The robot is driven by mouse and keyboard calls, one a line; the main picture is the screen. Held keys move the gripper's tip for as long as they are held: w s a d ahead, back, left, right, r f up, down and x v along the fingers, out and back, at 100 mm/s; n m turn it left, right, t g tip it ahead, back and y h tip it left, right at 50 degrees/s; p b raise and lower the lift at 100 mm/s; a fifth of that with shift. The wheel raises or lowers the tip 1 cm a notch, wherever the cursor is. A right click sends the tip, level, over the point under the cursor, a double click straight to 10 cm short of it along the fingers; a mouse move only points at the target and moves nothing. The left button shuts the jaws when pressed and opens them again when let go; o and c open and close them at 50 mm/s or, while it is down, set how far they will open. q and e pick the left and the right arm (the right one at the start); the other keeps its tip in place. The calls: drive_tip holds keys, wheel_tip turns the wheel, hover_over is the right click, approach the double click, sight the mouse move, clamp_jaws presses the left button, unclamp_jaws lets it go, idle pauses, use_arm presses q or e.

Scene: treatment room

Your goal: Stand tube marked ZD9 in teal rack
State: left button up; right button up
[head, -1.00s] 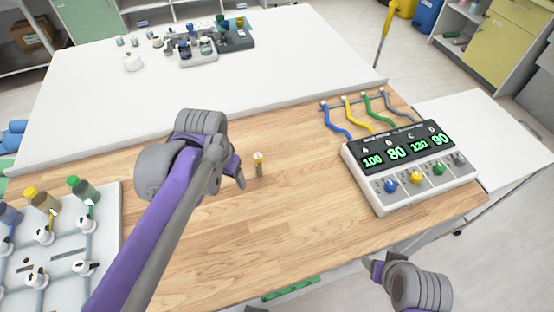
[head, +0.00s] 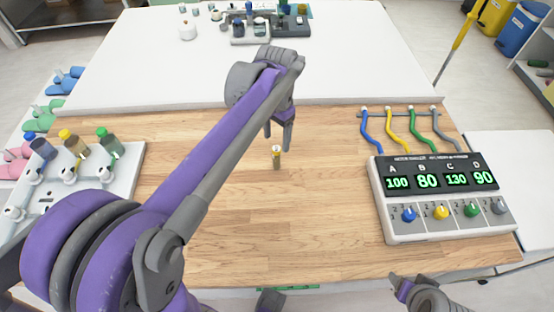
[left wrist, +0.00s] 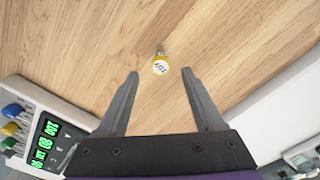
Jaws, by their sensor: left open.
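A small tube with a pale yellow cap (head: 277,152) stands upright on the wooden table top. In the left wrist view, the tube's cap (left wrist: 161,66) carries dark lettering that looks like ZD9, turned round. My left gripper (head: 279,138) is open and empty. Its fingers point down just behind the tube in the head view, and the cap shows just beyond the gap between its fingertips (left wrist: 160,74) in the wrist view. My right gripper (head: 400,287) shows only in part at the bottom right. A teal patch (head: 291,6) at the far back may be the teal rack; I cannot tell.
A meter box (head: 448,230) with green digits and coloured knobs stands at the right, with coloured leads behind it. A tray with capped bottles (head: 128,190) is at the left. A white table (head: 140,70) with devices lies behind. The wood around the tube is clear.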

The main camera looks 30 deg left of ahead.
sight(277, 148)
use_arm(q)
drive_tip(key=shift+w+f, duration=0.1)
drive_tip(key=shift+f, duration=2.7)
clamp_jaws()
